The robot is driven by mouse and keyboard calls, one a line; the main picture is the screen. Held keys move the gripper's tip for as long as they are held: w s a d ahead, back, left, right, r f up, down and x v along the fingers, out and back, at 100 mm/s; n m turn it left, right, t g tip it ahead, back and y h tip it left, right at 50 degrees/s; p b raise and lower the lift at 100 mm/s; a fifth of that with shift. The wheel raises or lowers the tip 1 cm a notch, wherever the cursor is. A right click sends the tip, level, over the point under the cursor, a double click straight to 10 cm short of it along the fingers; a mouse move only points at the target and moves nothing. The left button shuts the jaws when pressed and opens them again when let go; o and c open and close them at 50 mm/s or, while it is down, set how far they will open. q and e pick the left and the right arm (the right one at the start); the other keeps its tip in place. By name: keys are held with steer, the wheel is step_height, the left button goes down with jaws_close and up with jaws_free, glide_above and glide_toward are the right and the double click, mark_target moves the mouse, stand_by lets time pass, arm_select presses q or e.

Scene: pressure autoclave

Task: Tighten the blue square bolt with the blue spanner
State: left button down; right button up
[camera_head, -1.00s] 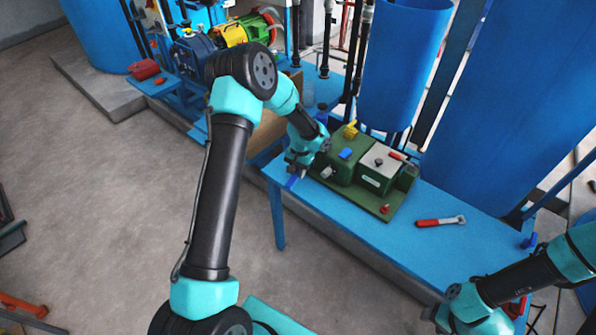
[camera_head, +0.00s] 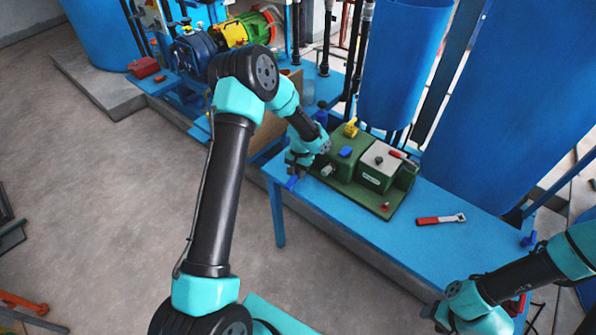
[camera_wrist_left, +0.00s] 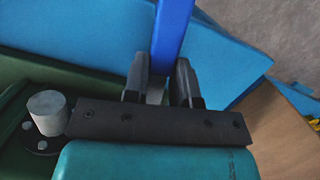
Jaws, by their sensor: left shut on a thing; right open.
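My left gripper (camera_head: 294,172) is at the near left end of the blue table, beside the green machine. It is shut on a blue bar, the blue spanner (camera_wrist_left: 173,38), which rises between the two dark fingers in the left wrist view. Only a small blue end of the spanner (camera_head: 291,183) shows in the head view. A small blue block (camera_head: 345,152) sits on the green machine and may be the blue square bolt; its shape is too small to tell. My right gripper (camera_head: 432,314) is open and empty at the lower right, low in front of the table.
The green machine (camera_head: 335,190) stands on the blue table (camera_head: 350,222), with a yellow piece (camera_head: 351,128) and a red piece (camera_head: 386,207). A red-handled spanner (camera_head: 440,219) lies right of it. A grey round post (camera_wrist_left: 47,110) shows beside my left gripper.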

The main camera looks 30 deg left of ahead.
arm_select(q)
steer(key=shift+f, duration=0.4)
steer(key=c, duration=0.8)
jaws_free()
steer(key=shift+c, duration=0.2)
steer(key=w+r, duration=0.3)
steer(key=r, duration=1.4)
